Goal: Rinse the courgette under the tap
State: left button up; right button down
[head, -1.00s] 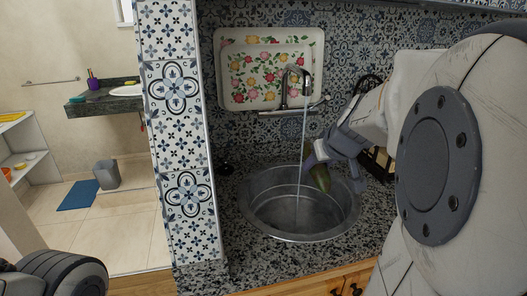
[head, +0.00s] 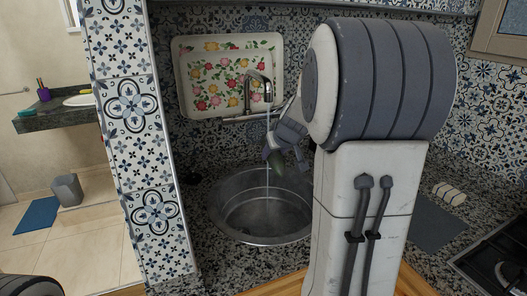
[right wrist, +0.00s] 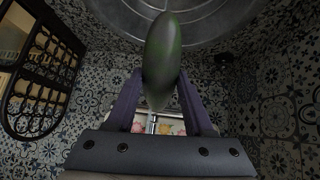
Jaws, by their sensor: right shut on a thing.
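The courgette (head: 277,164) is dark green and held by my right gripper (head: 284,155) over the back of the round metal sink (head: 225,225). In the right wrist view the courgette (right wrist: 162,50) sits between the two fingers of my right gripper (right wrist: 163,95), one finger on each side. The tap (head: 259,84) is running, and a thin water stream (head: 267,190) falls into the sink. The courgette is just right of the stream in the head view; I cannot tell whether water touches it. My left gripper is out of view.
A flowered tray (head: 185,85) leans on the tiled wall behind the tap. A tiled pillar (head: 140,130) stands left of the sink. Right of my arm are a dark mat (head: 437,225), a pale striped object (head: 449,193) and a hob (head: 490,262).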

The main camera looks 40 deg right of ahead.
jog(key=shift+w+d+f, duration=0.1)
jog(key=shift+w+d, duration=0.25)
jog(key=shift+w, duration=0.45)
jog(key=shift+w+d+f, duration=0.15)
jog(key=shift+w+d, duration=0.25)
jog(key=shift+w, duration=0.45)
jog(key=shift+w+d+f, duration=0.1)
jog(key=shift+w+d, duration=0.25)
jog(key=shift+w, duration=0.45)
jog(key=shift+d, duration=0.1)
jog(key=shift+s+d+b, duration=0.2)
jog(key=shift+d+b, duration=0.2)
jog(key=shift+a, duration=0.2)
jog(key=shift+w+a, duration=0.2)
jog(key=shift+a, duration=0.1)
